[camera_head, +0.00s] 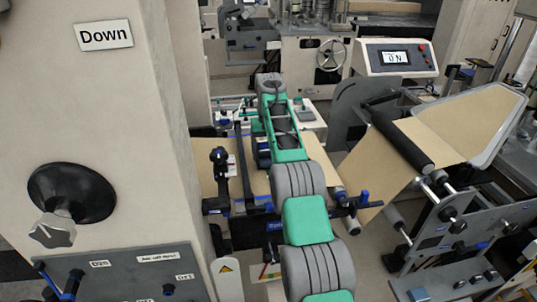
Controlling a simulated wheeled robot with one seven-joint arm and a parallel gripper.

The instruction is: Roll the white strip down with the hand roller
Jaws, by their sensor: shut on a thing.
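My green and grey arm reaches from the bottom of the head view up over the middle of the machine. My gripper is hidden behind the arm, so its fingers and anything in them do not show. The white strip and the hand roller cannot be made out; the arm covers the middle of the brown kraft web (258,182). Parts of the web show on both sides of the arm.
A beige machine column with a "Down" sign (103,35) and a black knob (72,193) stands close on the left. A control panel (394,57) reading "ON" stands behind right. A dark roller (402,147) carries kraft paper at right. Blue-ended bars flank the arm closely.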

